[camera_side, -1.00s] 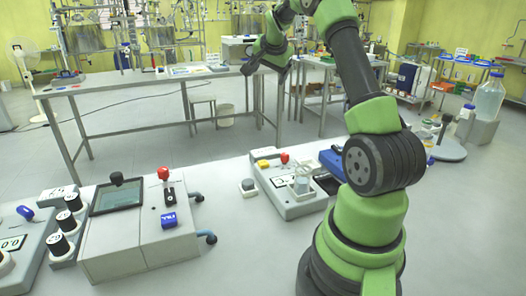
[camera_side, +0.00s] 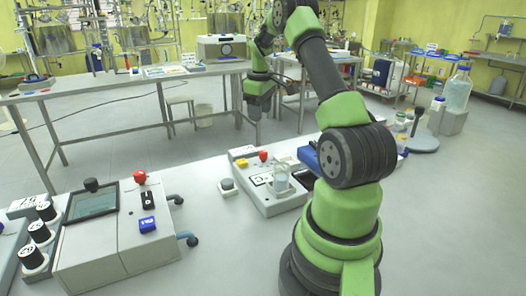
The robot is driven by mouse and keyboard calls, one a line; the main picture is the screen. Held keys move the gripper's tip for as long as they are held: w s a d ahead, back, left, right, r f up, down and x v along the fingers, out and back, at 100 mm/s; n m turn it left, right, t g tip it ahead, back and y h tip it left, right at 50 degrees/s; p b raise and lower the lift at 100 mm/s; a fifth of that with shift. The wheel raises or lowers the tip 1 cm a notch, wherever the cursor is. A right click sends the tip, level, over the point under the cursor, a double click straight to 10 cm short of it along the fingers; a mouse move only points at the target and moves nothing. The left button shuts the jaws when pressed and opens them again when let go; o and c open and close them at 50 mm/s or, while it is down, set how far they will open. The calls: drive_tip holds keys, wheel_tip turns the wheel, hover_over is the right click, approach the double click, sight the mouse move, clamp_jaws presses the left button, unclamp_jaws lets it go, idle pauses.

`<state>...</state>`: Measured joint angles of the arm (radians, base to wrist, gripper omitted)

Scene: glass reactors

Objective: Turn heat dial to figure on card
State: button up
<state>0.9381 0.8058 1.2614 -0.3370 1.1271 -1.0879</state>
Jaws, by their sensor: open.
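My gripper (camera_side: 255,114) hangs down over the far side of the bench, in front of the back table. It is apart from everything and its fingers are small and dark; it is open with nothing visible in it. A white hotplate-like unit (camera_side: 262,200) stands on the bench, left of my arm's base. It bears a yellow knob (camera_side: 241,163), a red knob (camera_side: 263,155), a small white panel with dark marks (camera_side: 262,178) and a glass beaker (camera_side: 281,178). Which knob is the heat dial, and any figure on a card, I cannot tell.
A small box with a dark knob (camera_side: 228,184) stands left of the unit. A grey console with a screen (camera_side: 93,203), red knob and blue switch is at front left. A blue box (camera_side: 309,157) stands beside my arm. Bench between console and unit is clear.

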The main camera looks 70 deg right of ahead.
sight(263, 152)
drive_tip(key=f+n, duration=0.1)
drive_tip(key=f, duration=0.3)
drive_tip(key=s+a+f+n+y, duration=0.1)
drive_tip(key=f+n, duration=0.1)
drive_tip(key=f, duration=0.2)
drive_tip(key=a+f+n, duration=0.1)
drive_tip(key=f+n, duration=0.1)
drive_tip(key=f, duration=0.2)
drive_tip(key=shift+s+g+y, duration=0.3)
drive_tip(key=c, duration=0.9)
